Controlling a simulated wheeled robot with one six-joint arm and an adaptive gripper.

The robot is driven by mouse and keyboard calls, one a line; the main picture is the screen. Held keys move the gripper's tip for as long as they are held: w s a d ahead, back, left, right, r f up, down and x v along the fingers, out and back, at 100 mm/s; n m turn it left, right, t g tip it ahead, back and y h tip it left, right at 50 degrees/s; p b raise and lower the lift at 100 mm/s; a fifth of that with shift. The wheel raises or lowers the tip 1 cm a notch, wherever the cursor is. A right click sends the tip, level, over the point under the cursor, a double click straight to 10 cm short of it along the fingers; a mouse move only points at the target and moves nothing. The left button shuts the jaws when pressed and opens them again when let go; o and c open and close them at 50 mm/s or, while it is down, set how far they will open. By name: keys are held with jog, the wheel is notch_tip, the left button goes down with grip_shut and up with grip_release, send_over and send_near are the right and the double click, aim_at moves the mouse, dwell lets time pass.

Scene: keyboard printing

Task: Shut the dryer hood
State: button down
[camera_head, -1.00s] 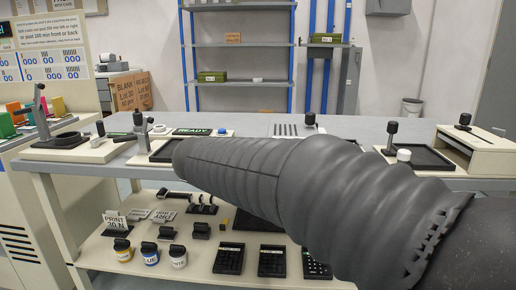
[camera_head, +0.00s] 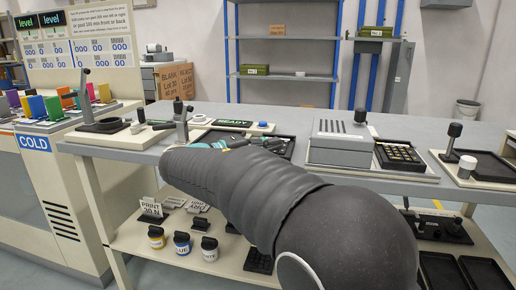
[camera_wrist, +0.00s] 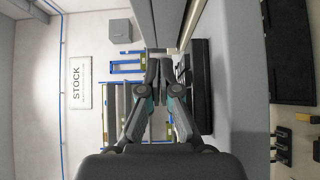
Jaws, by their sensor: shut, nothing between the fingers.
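The dryer hood (camera_head: 340,150) is a grey box with dark slots in its top, on the work table right of the picture's middle in the head view. A black knob (camera_head: 360,116) stands at its right end. A black tray of small keys (camera_head: 400,157) lies uncovered just right of the hood. My gripper (camera_head: 272,143) is left of the hood, low over the table, pointing right, apart from the knob. It also shows in the wrist view (camera_wrist: 159,62), with its fingertips together and nothing between them. Whether a fingertip touches the hood's left side cannot be told.
A dark tray (camera_head: 284,150) lies behind my gripper. A green READY panel (camera_head: 246,123) and lever press (camera_head: 180,122) stand left. Another press station (camera_head: 470,165) stands right. The lower shelf holds ink jars (camera_head: 182,243) and black trays. Bare table shows behind the stations.

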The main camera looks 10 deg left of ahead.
aim_at(283, 152)
jog(key=x, duration=0.3)
jog(key=shift+w+d, duration=0.15)
jog(key=shift+d, duration=2)
